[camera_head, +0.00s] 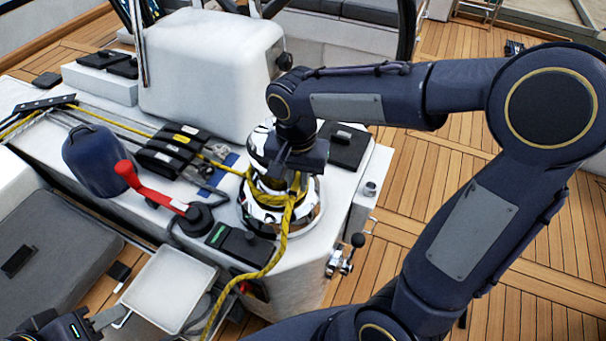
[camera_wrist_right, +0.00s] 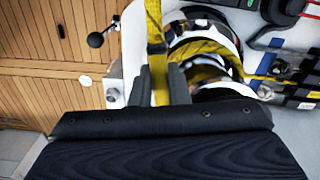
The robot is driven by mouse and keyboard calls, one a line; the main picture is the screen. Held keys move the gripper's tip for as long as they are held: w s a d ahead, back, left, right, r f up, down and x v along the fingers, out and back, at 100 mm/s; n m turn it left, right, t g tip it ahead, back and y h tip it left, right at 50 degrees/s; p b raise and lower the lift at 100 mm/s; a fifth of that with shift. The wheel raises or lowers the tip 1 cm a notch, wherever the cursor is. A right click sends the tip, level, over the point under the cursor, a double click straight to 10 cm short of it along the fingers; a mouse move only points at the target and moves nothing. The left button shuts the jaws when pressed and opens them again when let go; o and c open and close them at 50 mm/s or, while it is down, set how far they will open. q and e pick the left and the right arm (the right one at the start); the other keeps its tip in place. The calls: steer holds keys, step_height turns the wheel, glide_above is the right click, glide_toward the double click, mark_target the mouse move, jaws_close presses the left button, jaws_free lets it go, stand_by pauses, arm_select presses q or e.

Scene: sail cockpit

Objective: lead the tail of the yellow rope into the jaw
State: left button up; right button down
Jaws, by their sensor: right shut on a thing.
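The yellow rope (camera_head: 268,262) runs from the clutches to the chrome winch (camera_head: 283,216), wraps around its drum, and its tail hangs down the front of the console. My right gripper (camera_head: 298,184) is shut on the rope at the winch's near right side. The right wrist view shows the rope (camera_wrist_right: 155,28) upright between the fingers (camera_wrist_right: 160,88), with yellow wraps (camera_wrist_right: 205,62) on the drum just beside them. The jaw at the winch top is mostly hidden by my right gripper. My left gripper (camera_head: 108,318) is partly in view at the bottom left, away from the rope; its opening is unclear.
A white tray (camera_head: 168,290) is at the front. A small lever (camera_head: 345,255) sticks out on the console's right side.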

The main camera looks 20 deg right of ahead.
steer(key=shift+w+a+m, duration=0.15)
steer(key=shift+a+m, duration=1.05)
steer(key=c, duration=0.8)
jaws_free()
steer(key=shift+c, duration=0.2)
steer(key=shift+r, duration=0.1)
step_height(320, 180, up, 9)
steer(key=p, duration=0.7)
steer(key=s+d+n+t+y, duration=0.2)
steer(key=s+n, duration=0.2)
steer(key=s, duration=0.3)
steer(key=s+d+n+t+y, duration=0.1)
steer(key=s+d+n+t, duration=0.2)
steer(key=s, duration=0.4)
steer(key=shift+s+d+r+n+t+y, duration=0.15)
steer(key=shift+s+r+n+t+y, duration=0.25)
steer(key=shift+n, duration=0.4)
